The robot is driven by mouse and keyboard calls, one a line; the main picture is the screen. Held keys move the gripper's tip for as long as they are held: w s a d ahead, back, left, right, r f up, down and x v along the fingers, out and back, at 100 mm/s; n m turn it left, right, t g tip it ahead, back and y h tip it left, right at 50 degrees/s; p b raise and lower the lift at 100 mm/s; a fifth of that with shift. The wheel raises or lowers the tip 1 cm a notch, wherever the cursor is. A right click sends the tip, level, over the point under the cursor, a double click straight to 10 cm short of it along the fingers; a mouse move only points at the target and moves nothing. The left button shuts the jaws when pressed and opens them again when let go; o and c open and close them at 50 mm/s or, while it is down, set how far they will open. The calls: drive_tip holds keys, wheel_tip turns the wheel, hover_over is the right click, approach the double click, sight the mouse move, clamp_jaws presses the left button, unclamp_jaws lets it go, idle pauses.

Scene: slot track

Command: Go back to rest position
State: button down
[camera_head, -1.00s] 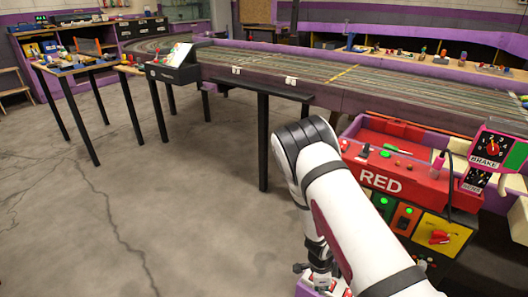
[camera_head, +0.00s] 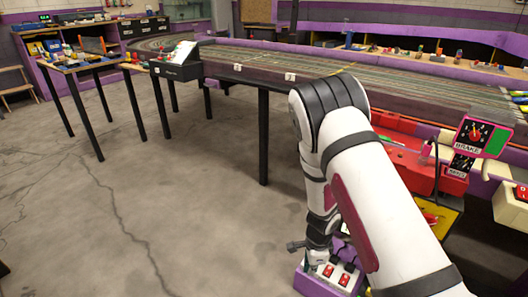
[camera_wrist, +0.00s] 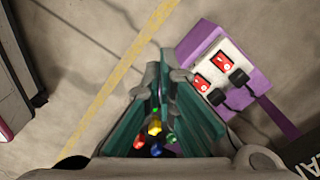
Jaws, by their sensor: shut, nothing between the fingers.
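My gripper (camera_wrist: 168,72) shows in the wrist view with its fingertips together and nothing held between them. My white and black arm stands bent at the right of the head view, with its lower part pointing down. In the wrist view a purple box (camera_wrist: 262,84) with red switches lies beyond the fingertips, to their right. The same purple box (camera_head: 308,284) shows beside the lower arm at the bottom of the head view. Small green, yellow, red and blue spots show between the finger linkages; I cannot tell what they are.
A long slot track table (camera_head: 380,91) runs behind my arm. Bare concrete floor (camera_head: 190,220) lies open to the left.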

drive_tip(key=s+a+r+n+y, duration=0.1)
drive_tip(key=s+a+r+n, duration=0.15)
drive_tip(key=r, duration=0.75)
drive_tip(key=s+a+r+n+y, duration=0.1)
drive_tip(key=s+r+n+y, duration=0.15)
drive_tip(key=r, duration=0.75)
drive_tip(key=s+a+r+n+y, duration=0.1)
drive_tip(key=s+a+r+n, duration=0.15)
drive_tip(key=r, duration=0.75)
drive_tip(key=s+d+r+n+h, duration=0.1)
drive_tip(key=s+d+r+n, duration=0.15)
drive_tip(key=s+r, duration=0.3)
drive_tip(key=s+d+r+n+h, duration=0.1)
drive_tip(key=s+r+n, duration=0.2)
drive_tip(key=s+r, duration=0.3)
drive_tip(key=s+d+r+n+h, duration=0.1)
drive_tip(key=s+d+n, duration=0.15)
drive_tip(key=s, duration=0.55)
drive_tip(key=s+d+n+h, duration=0.2)
drive_tip(key=s+d, duration=0.2)
drive_tip(key=s, duration=0.4)
wheel_tip(320, 180, up, 35)
drive_tip(key=t+p, duration=0.4)
drive_tip(key=p, duration=2.9)
drive_tip(key=shift+w+d, duration=0.35)
